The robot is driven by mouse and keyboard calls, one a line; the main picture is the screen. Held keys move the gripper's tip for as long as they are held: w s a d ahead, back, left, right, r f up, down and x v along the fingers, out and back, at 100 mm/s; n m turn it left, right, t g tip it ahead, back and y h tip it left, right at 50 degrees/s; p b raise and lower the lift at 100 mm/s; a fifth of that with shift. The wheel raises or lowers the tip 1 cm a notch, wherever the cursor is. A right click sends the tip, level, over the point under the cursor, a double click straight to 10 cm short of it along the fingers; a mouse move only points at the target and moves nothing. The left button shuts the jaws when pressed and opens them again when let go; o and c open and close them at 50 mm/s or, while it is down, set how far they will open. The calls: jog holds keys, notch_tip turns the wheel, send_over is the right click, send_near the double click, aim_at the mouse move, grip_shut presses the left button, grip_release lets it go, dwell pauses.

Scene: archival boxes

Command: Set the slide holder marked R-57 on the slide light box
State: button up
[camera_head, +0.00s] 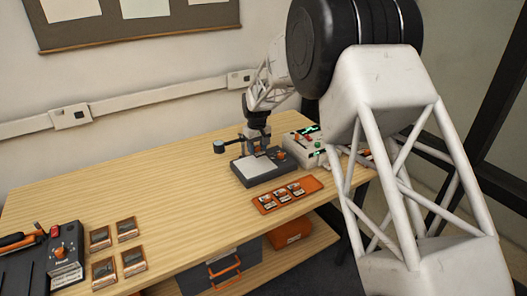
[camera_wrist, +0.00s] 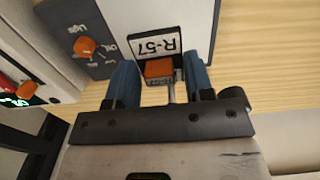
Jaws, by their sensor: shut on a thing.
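The slide holder marked R-57 (camera_wrist: 155,45) has a white, black-edged label and an orange part near my gripper (camera_wrist: 159,76). My blue fingers stand on either side of it and are shut on it. In the wrist view it lies over the white panel of the slide light box (camera_wrist: 197,18). In the head view my gripper (camera_head: 257,147) is over the back of the light box (camera_head: 272,176), which has a dark body, pale top and orange knob. I cannot tell whether the holder touches the panel. Its far side is hidden.
An orange tray (camera_head: 312,184) with three dark-and-white items lies in front of the light box. A pale console (camera_head: 305,143) with lit displays stands close at its right. Several orange-edged squares (camera_head: 127,228) and a dark device (camera_head: 66,262) are at the left. The table's middle is clear.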

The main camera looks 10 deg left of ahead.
aim_at(257, 151)
jog(key=shift+f, duration=0.15)
jog(key=shift+f, duration=1.4)
jog(key=shift+f, duration=0.2)
jog(key=shift+f, duration=0.7)
jog(key=shift+f, duration=0.25)
dwell(0.4)
jog(key=shift+f, duration=0.5)
jog(key=shift+f, duration=0.4)
dwell(0.4)
dwell(0.4)
jog(key=o, duration=1)
